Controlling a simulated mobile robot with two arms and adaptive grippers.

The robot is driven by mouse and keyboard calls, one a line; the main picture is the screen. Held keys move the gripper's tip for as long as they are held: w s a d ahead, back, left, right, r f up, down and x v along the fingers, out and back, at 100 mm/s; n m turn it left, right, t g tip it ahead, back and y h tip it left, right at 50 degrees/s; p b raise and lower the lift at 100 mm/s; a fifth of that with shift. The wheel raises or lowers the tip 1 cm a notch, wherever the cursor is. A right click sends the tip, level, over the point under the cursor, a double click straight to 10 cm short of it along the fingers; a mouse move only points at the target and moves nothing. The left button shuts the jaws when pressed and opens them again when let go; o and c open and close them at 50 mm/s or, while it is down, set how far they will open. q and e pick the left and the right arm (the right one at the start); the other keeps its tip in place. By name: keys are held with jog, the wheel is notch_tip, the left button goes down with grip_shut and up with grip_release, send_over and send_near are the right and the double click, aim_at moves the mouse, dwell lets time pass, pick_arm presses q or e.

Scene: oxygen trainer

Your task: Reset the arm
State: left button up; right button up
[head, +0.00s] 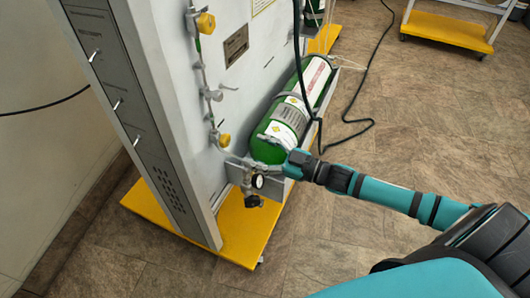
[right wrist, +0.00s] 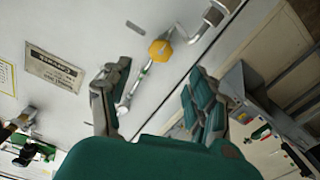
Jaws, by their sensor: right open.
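My right arm (head: 390,192) reaches in from the right, stretched toward the oxygen trainer. Its gripper (head: 296,163) is in front of the valve end of the green cylinder (head: 268,146), close to the pressure gauge (head: 258,181); I cannot tell whether they touch. In the right wrist view the gripper (right wrist: 155,92) is open, its two fingers spread with nothing held between them. A yellow knob (right wrist: 160,50) on a metal pipe shows beyond the fingers. My left gripper is not in view.
The trainer's grey panel (head: 225,84) stands on a yellow base (head: 240,232). Yellow valves (head: 206,23) sit along its pipe. A black cable (head: 347,121) hangs beside the cylinder. Another yellow-based cart (head: 450,29) is at the back right.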

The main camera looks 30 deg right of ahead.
jog(key=shift+v, duration=0.9)
